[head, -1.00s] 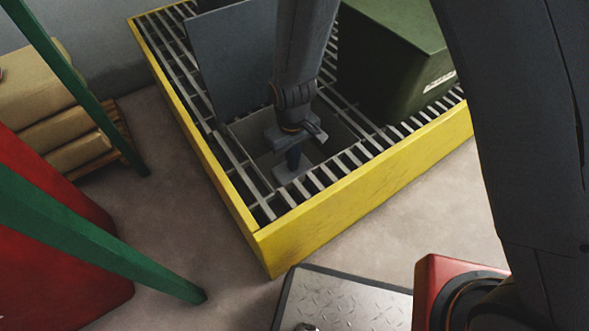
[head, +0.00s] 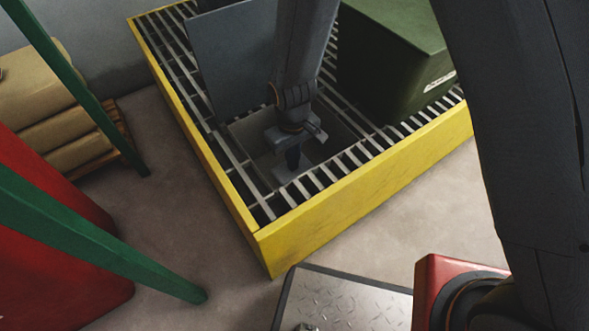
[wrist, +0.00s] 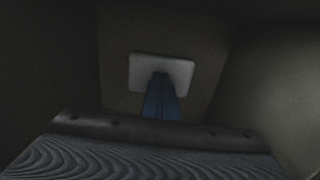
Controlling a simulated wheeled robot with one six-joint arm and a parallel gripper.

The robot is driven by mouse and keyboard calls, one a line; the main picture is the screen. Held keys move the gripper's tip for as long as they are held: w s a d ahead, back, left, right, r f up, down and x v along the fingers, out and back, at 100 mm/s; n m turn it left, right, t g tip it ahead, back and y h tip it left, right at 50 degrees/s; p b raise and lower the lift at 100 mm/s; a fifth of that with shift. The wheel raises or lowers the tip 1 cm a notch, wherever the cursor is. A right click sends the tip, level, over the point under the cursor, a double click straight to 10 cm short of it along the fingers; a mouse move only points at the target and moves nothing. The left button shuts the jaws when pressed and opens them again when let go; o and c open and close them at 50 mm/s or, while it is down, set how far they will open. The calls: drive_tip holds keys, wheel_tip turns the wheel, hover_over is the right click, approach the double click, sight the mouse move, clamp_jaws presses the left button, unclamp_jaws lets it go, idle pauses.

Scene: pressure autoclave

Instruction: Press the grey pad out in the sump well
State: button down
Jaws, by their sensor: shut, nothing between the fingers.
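The sump well (head: 345,128) is a square opening in the grating with grey walls. My gripper (head: 292,166) points down into the well, shut and empty. In the wrist view the closed blue-dark fingertips (wrist: 160,80) overlap the pad's lower middle. Whether they press on it or hover just above cannot be told.
A yellow-rimmed grated platform (head: 350,199) surrounds the well. A dark upright panel (head: 230,62) stands at the well's back left, and a green box (head: 392,60) sits at its right. Green bars (head: 90,235) cross the left side.

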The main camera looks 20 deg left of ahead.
wheel_tip(320, 180, up, 20)
drive_tip(key=p, duration=1.7)
drive_tip(key=s+d+r+m, duration=0.2)
drive_tip(key=d+r, duration=0.3)
drive_tip(key=r, duration=0.4)
drive_tip(key=s+d+r+m, duration=0.1)
drive_tip(key=s+d+r, duration=0.1)
drive_tip(key=d+r, duration=0.5)
drive_tip(key=s+d+r+m+p, duration=0.2)
drive_tip(key=s+d+r+m, duration=0.1)
drive_tip(key=s+d+r, duration=0.75)
drive_tip(key=d+r+m+p, duration=0.2)
drive_tip(key=d+r+p, duration=0.3)
drive_tip(key=p, duration=0.5)
drive_tip(key=s+d+r+m+p, duration=0.1)
drive_tip(key=d+r+p, duration=0.4)
drive_tip(key=r+p, duration=0.5)
drive_tip(key=shift+s+r+m+p, duration=0.3)
drive_tip(key=shift+m+p, duration=0.15)
drive_tip(key=shift+m, duration=0.05)
